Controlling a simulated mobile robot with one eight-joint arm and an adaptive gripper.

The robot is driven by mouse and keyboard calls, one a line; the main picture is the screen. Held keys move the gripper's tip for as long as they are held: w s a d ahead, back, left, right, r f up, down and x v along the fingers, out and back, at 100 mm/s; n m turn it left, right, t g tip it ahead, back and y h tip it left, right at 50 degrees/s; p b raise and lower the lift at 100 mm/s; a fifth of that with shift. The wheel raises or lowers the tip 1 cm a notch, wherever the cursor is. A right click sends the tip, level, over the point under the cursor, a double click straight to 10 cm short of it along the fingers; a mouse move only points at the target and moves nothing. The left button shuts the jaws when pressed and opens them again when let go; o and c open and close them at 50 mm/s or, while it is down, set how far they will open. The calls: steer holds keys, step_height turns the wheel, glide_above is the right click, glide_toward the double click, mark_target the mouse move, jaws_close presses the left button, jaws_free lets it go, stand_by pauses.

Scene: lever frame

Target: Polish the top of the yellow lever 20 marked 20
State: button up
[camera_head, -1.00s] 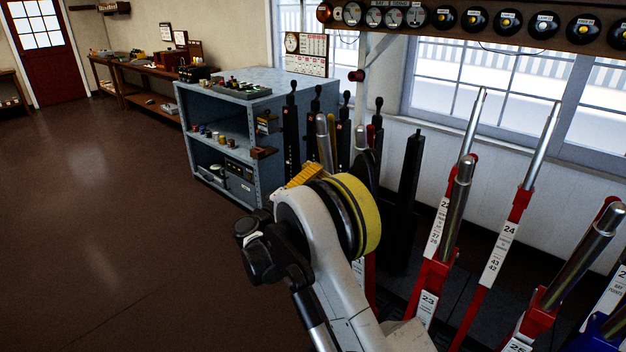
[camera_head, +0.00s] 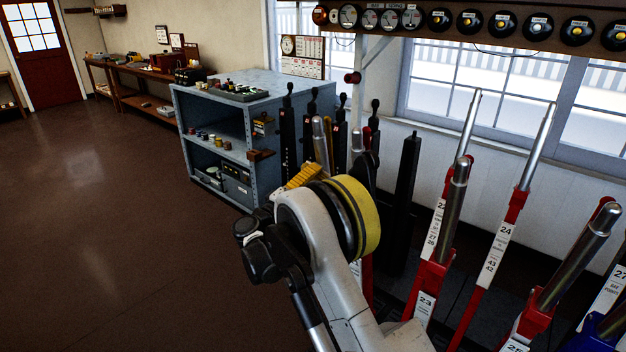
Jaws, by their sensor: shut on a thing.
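The yellow lever marked 20 cannot be made out for certain, and no label reading 20 shows. A yellow ribbed piece (camera_head: 303,176) shows just behind my arm's elbow; I cannot tell whether it is part of a lever or something else. Two bare silver lever handles (camera_head: 320,142) rise beside it, their lower parts hidden. My white arm link with a yellow-banded joint fills the middle foreground and covers this part of the frame. My gripper's fingers are not visible.
Black levers (camera_head: 404,200) stand behind my arm. A blue-grey shelf unit (camera_head: 240,100) stands at back left. The brown floor (camera_head: 90,230) at left is clear.

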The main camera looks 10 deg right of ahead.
mark_target(316, 141)
steer(key=shift+w+d+r, duration=0.1)
steer(key=shift+w+d, duration=0.1)
steer(key=shift+d, duration=0.1)
steer(key=shift+r, duration=0.1)
steer(key=shift+s+a+r+p, duration=0.2)
steer(key=shift+r+p, duration=0.25)
steer(key=shift+r, duration=0.45)
steer(key=shift+s+a+r+p, duration=0.15)
steer(key=shift+r+p, duration=0.25)
steer(key=shift+r, duration=0.45)
steer(key=shift+s+a+r+p, duration=0.15)
steer(key=shift+r+p, duration=0.4)
steer(key=shift+r, duration=0.65)
steer(key=shift+s+a+r+p, duration=0.15)
steer(key=shift+r+p, duration=0.45)
steer(key=shift+r, duration=0.6)
steer(key=shift+s+a+r+p, duration=0.1)
steer(key=shift+a+r+p, duration=0.15)
steer(key=shift+r+p, duration=0.65)
steer(key=shift+r+b, duration=0.2)
steer(key=shift+b, duration=0.35)
steer(key=shift+f, duration=0.1)
